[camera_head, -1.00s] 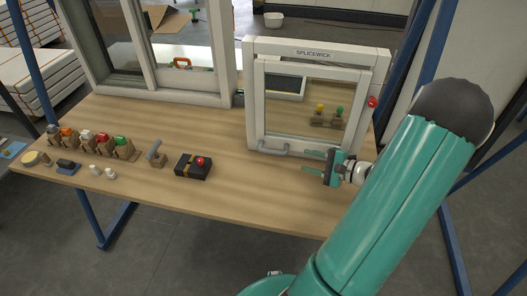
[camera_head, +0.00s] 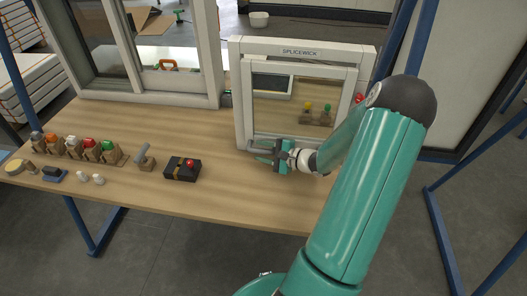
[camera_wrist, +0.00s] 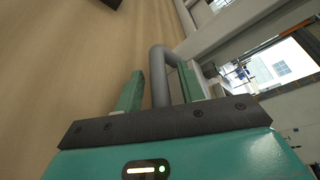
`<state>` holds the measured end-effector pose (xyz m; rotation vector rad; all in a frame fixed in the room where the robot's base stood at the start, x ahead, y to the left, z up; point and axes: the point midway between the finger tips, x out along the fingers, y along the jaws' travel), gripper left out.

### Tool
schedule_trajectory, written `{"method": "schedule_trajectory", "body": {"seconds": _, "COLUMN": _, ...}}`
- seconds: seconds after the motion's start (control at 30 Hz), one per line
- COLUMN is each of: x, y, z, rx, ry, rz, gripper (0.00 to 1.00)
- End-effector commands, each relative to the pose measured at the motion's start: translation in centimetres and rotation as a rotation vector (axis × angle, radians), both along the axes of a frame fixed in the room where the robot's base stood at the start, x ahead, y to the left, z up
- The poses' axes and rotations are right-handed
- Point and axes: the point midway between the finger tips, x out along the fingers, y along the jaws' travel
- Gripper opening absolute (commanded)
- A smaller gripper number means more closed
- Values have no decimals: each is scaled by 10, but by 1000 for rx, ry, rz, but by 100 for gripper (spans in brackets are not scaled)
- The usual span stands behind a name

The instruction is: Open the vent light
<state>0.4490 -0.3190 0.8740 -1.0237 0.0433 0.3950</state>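The vent light is a small white window sash (camera_head: 250,100) in a white frame marked SPLICEWICK (camera_head: 300,45), at the right of the table in the head view. I cannot tell whether the sash is fully shut in its frame. Its grey bar handle is at the lower left of the sash, mostly hidden by my gripper in the head view. My gripper (camera_head: 262,150) is at that handle. In the wrist view the handle (camera_wrist: 160,75) stands between my two green fingers (camera_wrist: 160,88), with a gap visible on the left side. The fingers look open around it.
A larger white window (camera_head: 212,60) stands at the back left. A black box with a red button (camera_head: 182,169) lies left of my gripper. Several coloured knobs (camera_head: 90,148) and a small lever (camera_head: 143,155) are farther left. The table front is clear.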

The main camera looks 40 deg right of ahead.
Motion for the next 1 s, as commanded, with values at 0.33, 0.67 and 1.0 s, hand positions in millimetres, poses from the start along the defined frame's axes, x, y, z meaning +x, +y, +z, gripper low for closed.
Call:
{"method": "schedule_trajectory", "body": {"seconds": 0.33, "x": 0, "y": 0, "z": 0, "rx": -1, "ry": 0, "rz": 0, "gripper": 13}}
{"method": "schedule_trajectory", "body": {"seconds": 0.67, "x": -1, "y": 0, "z": 0, "rx": 2, "ry": 1, "rz": 0, "gripper": 0}}
{"method": "schedule_trajectory", "body": {"seconds": 1.0, "x": -7, "y": -3, "z": 2, "rx": 28, "ry": 22, "rz": 1, "gripper": 0}}
